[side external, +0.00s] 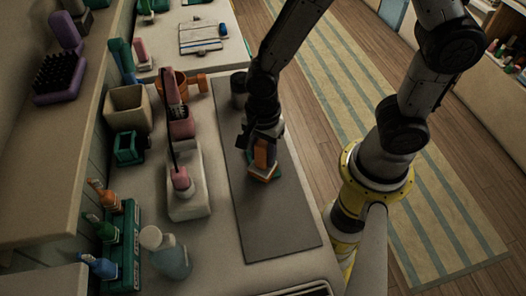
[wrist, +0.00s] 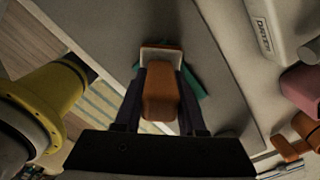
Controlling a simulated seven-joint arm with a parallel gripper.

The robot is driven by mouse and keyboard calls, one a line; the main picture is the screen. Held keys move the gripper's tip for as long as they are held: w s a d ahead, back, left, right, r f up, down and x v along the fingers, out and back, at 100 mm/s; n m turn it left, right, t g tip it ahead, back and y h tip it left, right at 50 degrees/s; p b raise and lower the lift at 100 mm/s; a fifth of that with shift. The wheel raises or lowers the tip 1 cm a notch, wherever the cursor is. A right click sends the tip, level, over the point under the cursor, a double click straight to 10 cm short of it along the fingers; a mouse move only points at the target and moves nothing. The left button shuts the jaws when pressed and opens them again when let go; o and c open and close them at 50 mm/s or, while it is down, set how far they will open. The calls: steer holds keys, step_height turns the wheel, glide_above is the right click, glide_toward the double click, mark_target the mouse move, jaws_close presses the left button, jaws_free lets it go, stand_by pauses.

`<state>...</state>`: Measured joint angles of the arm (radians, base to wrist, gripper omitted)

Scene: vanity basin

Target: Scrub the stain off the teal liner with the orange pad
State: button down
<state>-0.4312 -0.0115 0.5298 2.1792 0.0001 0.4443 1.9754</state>
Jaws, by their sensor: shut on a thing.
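My gripper (wrist: 160,78) is shut on the orange pad (wrist: 159,101), a block with a pale layer at its far end. In the side view the pad (side external: 262,153) shows below my wrist, over the grey mat. The teal liner (wrist: 193,84) shows only as edges around the pad in the wrist view.
The grey mat (side external: 273,220) is bare in front of my gripper.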

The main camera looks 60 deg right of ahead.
steer(key=shift+d+r, duration=0.1)
steer(key=shift+d, duration=1.9)
steer(key=shift+a, duration=0.1)
steer(key=shift+a, duration=1.9)
steer(key=shift+d, duration=0.1)
steer(key=shift+d+f, duration=0.2)
steer(key=shift+d, duration=1.7)
steer(key=shift+r, duration=0.85)
